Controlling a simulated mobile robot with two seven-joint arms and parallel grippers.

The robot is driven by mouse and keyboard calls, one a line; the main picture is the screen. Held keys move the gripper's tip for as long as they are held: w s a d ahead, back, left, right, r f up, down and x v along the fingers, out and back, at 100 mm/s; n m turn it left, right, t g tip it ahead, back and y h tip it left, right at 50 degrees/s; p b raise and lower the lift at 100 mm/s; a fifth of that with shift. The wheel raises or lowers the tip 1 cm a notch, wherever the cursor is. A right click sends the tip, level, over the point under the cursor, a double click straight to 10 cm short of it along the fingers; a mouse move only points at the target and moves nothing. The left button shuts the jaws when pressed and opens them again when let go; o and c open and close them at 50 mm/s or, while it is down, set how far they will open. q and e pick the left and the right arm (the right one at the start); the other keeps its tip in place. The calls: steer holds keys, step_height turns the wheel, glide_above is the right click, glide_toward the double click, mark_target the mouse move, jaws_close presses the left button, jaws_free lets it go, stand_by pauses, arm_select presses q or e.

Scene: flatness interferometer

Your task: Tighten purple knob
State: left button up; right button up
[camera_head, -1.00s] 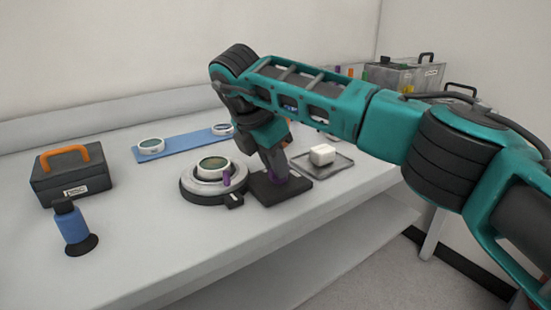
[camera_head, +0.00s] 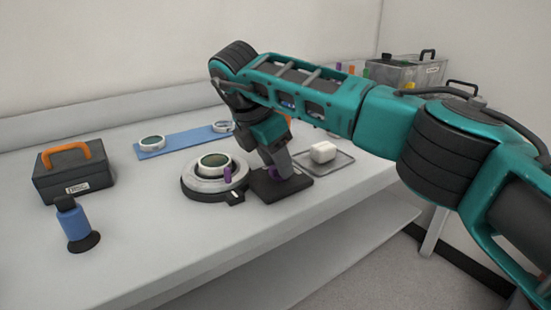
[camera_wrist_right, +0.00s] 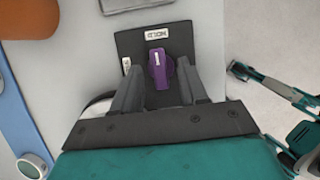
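The purple knob (camera_wrist_right: 160,72) has a pale line on it and sits on a dark square base with white labels in the right wrist view. In the head view the knob (camera_head: 274,173) is partly hidden by my gripper. My right gripper (camera_wrist_right: 159,80) is open, one finger on each side of the knob, with small gaps visible. In the head view my right gripper (camera_head: 282,165) reaches down to the base (camera_head: 285,187) at a tilt. Teal and dark parts of mine show at the right of the wrist view; finger state there is unclear.
A round stage (camera_head: 203,189) with a ringed lens and a small purple post stands left of the base. A tray (camera_head: 331,165) with a white block is at right.

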steer(key=p+v, duration=0.3)
steer(key=v, duration=1)
steer(key=shift+f, duration=0.1)
